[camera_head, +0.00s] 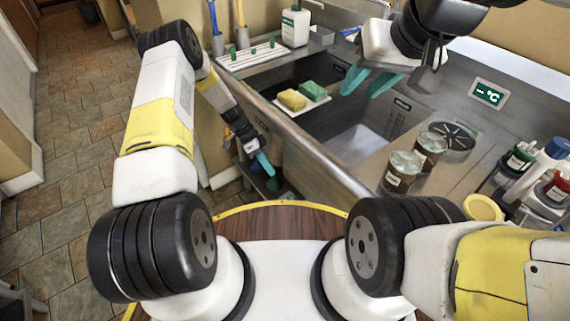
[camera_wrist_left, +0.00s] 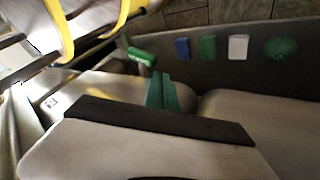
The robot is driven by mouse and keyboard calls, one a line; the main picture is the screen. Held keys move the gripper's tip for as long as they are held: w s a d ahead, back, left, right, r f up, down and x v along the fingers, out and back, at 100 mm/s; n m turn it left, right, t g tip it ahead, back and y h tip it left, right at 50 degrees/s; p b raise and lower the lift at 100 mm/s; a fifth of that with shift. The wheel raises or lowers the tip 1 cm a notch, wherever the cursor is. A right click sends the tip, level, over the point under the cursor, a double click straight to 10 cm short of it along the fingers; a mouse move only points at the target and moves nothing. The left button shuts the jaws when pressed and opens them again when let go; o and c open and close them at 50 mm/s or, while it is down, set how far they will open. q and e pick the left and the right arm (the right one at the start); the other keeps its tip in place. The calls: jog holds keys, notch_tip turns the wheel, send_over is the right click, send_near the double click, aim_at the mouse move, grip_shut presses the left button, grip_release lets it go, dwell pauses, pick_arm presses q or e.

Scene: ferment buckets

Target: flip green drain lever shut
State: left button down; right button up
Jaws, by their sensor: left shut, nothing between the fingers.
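The green lever (camera_wrist_left: 141,56), with pale lettering on it, shows in the left wrist view, just left of and beyond my left fingertips. My left gripper (camera_wrist_left: 165,92) has its teal fingers together and empty; I cannot tell whether they touch the lever. In the head view my left gripper (camera_head: 265,164) hangs low beside the sink's front, and the lever cannot be made out there. My right gripper (camera_head: 370,81) is over the sink (camera_head: 336,164), its teal fingers apart and empty.
Yellow and green sponges (camera_head: 314,91) lie on a tray across the sink. Two lidded jars (camera_head: 402,172) stand on the drainboard near a round grate (camera_head: 453,136). Bottles (camera_head: 536,170) stand at the right. In the wrist view, yellow curved bars (camera_wrist_left: 122,18) are at upper left.

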pick_arm(q)
jog(key=shift+d, duration=0.1)
jog(key=x, duration=0.9)
jog(key=shift+s+d+f, duration=0.15)
jog(key=shift+s+f, duration=0.05)
jog(key=shift+f, duration=0.15)
